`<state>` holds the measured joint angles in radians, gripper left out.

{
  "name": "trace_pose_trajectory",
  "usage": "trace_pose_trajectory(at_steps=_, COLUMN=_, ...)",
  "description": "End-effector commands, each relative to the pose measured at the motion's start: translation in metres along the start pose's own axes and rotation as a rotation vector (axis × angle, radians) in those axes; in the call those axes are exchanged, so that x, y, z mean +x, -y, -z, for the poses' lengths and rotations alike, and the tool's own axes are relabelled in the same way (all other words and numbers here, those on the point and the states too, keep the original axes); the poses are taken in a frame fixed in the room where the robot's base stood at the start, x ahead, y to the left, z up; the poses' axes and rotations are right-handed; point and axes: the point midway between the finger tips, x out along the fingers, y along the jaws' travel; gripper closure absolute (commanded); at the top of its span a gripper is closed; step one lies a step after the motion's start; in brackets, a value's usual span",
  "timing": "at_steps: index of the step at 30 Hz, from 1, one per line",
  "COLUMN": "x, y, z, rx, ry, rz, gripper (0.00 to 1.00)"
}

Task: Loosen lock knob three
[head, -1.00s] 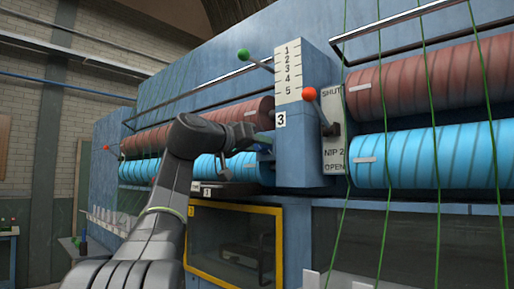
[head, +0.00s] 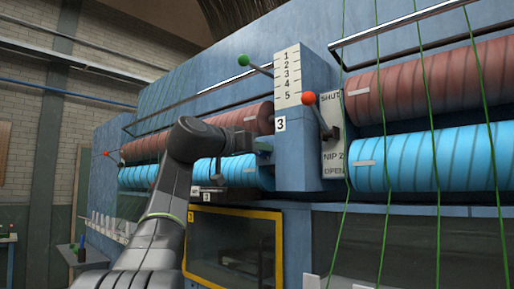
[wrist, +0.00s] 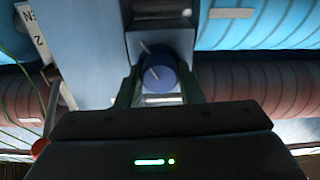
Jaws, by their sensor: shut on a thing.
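The lock knob (wrist: 165,77) is a round blue knob with a white pointer line, seen in the wrist view below a blue-grey post. My gripper (wrist: 161,92) is shut on it, with one dark finger on each side. In the head view my gripper (head: 262,146) reaches the left side of the post (head: 297,150), just beside the white number 3 plate (head: 281,124). The knob is mostly hidden there by my gripper, and its turn angle cannot be read.
A red-ball lever (head: 309,98) stands on the SHUT/OPEN plate (head: 333,140) to the right. A green-ball lever (head: 243,60) is by the 1–5 scale (head: 287,76). Brown rollers (head: 425,82) and blue rollers (head: 425,155) flank the post, with green cords (head: 432,120) in front.

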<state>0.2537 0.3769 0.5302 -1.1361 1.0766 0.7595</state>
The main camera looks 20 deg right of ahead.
Motion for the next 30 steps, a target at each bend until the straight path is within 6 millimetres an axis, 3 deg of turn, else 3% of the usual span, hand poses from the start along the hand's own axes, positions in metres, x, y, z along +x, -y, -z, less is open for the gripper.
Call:
trace_pose_trajectory(at_steps=2, x=-0.001, y=-0.001, z=0.003, rx=0.002, ry=-0.006, rz=0.002, gripper=0.89)
trace_pose_trajectory(at_steps=3, x=-0.001, y=-0.001, z=0.003, rx=0.002, ry=-0.006, rz=0.002, gripper=0.62)
trace_pose_trajectory(at_steps=6, x=-0.001, y=-0.001, z=0.002, rx=0.002, ry=-0.005, rz=0.002, gripper=0.44)
trace_pose_trajectory(at_steps=17, x=-0.005, y=0.000, z=0.000, rx=0.000, ry=-0.001, rz=0.002, gripper=0.44)
trace_pose_trajectory(at_steps=23, x=-0.037, y=0.001, z=-0.001, rx=0.000, ry=-0.002, rz=0.006, gripper=0.44)
trace_pose_trajectory(at_steps=30, x=-0.091, y=0.001, z=0.000, rx=0.000, ry=-0.003, rz=0.006, gripper=0.44)
